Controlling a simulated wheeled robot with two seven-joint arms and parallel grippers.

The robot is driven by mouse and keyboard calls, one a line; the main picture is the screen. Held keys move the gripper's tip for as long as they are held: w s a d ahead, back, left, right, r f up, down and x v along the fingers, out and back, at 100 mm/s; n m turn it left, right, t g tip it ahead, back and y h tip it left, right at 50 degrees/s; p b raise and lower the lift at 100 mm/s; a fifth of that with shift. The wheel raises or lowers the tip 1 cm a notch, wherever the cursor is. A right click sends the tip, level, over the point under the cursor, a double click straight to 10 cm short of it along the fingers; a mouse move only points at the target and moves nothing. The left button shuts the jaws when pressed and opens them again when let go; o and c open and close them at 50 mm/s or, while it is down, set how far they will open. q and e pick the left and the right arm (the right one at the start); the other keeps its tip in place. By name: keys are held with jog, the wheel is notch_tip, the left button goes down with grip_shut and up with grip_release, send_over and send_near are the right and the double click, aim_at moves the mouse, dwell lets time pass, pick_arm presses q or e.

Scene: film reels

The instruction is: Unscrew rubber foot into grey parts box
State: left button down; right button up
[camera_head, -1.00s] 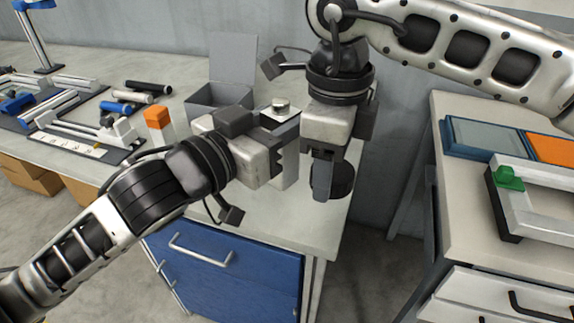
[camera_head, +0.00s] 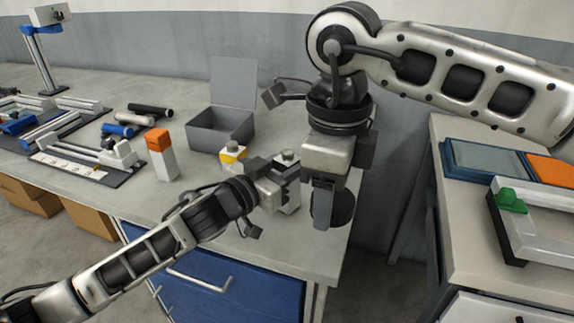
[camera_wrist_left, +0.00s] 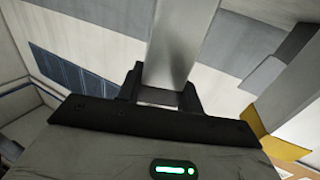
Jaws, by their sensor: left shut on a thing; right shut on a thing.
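My left gripper (camera_head: 277,187) is shut on a pale grey post with a metal knob (camera_head: 287,156) on top. In the left wrist view, a smooth grey bar (camera_wrist_left: 177,50) stands between the dark fingers. My right gripper (camera_head: 322,205) points down close to the right of the post, its fingers shut. A black round piece (camera_head: 343,208), which looks like the rubber foot, shows beside its fingers; the grip itself is partly hidden. The grey parts box (camera_head: 207,133) stands open at the back of the bench, left of both grippers, its lid raised.
A yellow-and-white container (camera_head: 234,153) stands just behind my left gripper. An orange-topped white block (camera_head: 162,158) stands left of it. Dark and blue rollers (camera_head: 118,130) lie farther left. The bench's right edge is close to my right gripper; a second bench (camera_head: 470,210) stands right.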

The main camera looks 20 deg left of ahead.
pick_arm(q)
jog(key=shift+f, duration=0.2)
jog(key=c, duration=0.9)
grip_release()
